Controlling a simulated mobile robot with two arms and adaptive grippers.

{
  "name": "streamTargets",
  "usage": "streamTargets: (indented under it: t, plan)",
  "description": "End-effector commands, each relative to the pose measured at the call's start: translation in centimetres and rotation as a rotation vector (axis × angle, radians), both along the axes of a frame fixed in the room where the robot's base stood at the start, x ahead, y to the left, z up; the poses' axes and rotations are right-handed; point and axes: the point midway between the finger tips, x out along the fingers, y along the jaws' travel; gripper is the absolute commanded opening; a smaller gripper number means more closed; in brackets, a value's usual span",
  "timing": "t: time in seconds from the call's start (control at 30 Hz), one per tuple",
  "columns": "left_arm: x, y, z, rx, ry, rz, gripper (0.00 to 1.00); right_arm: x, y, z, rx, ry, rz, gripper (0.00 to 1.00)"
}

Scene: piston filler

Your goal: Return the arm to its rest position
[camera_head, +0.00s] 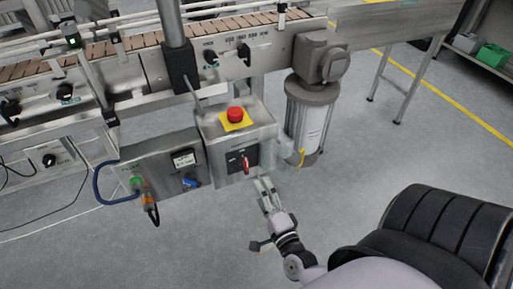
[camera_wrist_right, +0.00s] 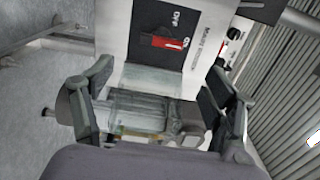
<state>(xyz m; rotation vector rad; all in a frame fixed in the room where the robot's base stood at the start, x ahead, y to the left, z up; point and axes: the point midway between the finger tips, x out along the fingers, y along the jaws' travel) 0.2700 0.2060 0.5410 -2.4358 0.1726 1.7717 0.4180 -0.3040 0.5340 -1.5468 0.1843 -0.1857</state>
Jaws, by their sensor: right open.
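My right gripper (camera_head: 264,185) is in front of the lower right of the grey control box (camera_head: 215,135), its fingers pointing up toward the box. In the right wrist view the right gripper (camera_wrist_right: 160,78) is open, with a finger on each side and a translucent cover-like piece (camera_wrist_right: 140,108) visible between them. I cannot tell whether the fingers touch that piece; it also shows faintly beside the box in the head view (camera_head: 275,152). A red switch handle (camera_head: 246,163) sits on a dark plate; it also shows in the right wrist view (camera_wrist_right: 168,43). My left gripper is out of view.
A red emergency button (camera_head: 235,114) on yellow tops the control box. A conveyor (camera_head: 130,45) runs behind it. A grey motor-like cylinder (camera_head: 308,115) stands close right of the gripper. A second box (camera_head: 165,175) with cables is at left. Open floor (camera_head: 390,150) lies right.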

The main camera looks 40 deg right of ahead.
Motion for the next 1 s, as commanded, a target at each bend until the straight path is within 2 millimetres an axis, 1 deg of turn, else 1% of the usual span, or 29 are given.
streamTargets:
  t: [0.07,0.17,0.63,0.73,0.77,0.87,0.97,1.0]
  plan:
    - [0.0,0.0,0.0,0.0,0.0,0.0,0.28,-0.5,0.1,0.0,0.0,0.0,0.001,0.78]
    - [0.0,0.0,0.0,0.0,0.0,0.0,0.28,-0.7,0.2,0.1,0.0,-0.001,0.001,0.78]
    - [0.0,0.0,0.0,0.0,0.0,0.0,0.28,-0.7,0.2,0.0,0.0,-0.001,0.0,0.78]
    - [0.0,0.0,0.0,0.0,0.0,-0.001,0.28,-0.5,0.6,0.1,-0.012,0.008,0.017,0.78]
    - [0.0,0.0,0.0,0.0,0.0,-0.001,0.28,-0.4,1.0,0.2,-0.023,0.017,0.033,0.78]
    - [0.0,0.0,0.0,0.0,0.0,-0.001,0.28,0.3,3.3,0.4,-0.089,0.071,0.125,0.78]
    - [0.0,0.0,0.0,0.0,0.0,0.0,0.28,0.9,6.8,0.6,-0.212,0.158,0.271,0.78]
    - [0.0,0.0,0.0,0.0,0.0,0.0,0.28,0.9,8.2,0.6,-0.274,0.197,0.335,0.78]
